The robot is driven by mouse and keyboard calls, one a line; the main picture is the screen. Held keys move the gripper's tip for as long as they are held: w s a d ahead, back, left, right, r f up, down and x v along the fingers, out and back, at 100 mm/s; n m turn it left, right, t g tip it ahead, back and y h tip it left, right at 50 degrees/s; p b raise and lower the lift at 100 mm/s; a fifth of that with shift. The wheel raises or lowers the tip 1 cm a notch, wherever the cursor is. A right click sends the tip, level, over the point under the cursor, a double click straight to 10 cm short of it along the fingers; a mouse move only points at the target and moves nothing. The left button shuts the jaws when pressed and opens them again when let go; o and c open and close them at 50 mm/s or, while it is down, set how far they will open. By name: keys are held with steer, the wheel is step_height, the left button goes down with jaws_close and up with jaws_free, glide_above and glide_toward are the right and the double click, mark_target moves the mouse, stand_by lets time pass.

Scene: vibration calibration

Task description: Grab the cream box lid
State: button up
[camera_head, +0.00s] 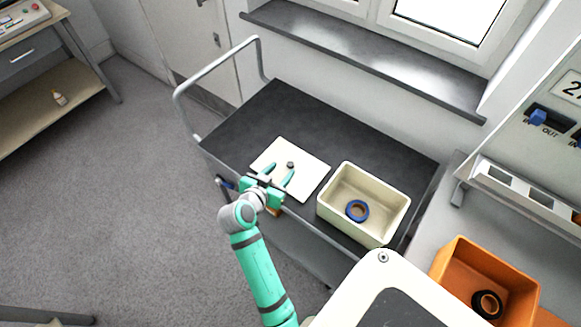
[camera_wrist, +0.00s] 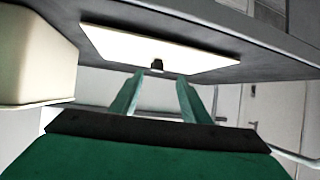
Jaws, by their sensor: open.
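The cream box lid (camera_head: 312,172) lies flat on the dark top of a trolley, with a small dark knob (camera_head: 290,165) near its middle. In the wrist view the lid (camera_wrist: 120,45) is a pale slab, and its knob (camera_wrist: 157,65) shows just beyond and between my fingertips. My gripper (camera_head: 280,175) is open and empty over the near-left part of the lid, its teal fingers pointing toward the knob. The fingers (camera_wrist: 161,76) are spread with a gap between them. I cannot tell the exact height between fingers and lid.
An open cream box (camera_head: 385,187) stands right of the lid, holding a blue ring (camera_head: 357,211). The trolley top (camera_head: 290,112) is clear behind the lid. A metal handle rail (camera_head: 217,68) rises at its left end. An orange bin (camera_head: 452,262) with a black ring is at lower right.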

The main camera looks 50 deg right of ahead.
mark_target(290, 164)
steer(key=x, duration=0.4)
steer(key=shift+s+d, duration=0.1)
steer(key=shift+s, duration=0.2)
steer(key=shift+w+d+f, duration=0.15)
steer(key=shift+d+f, duration=0.15)
steer(key=shift+d, duration=0.2)
jaws_close()
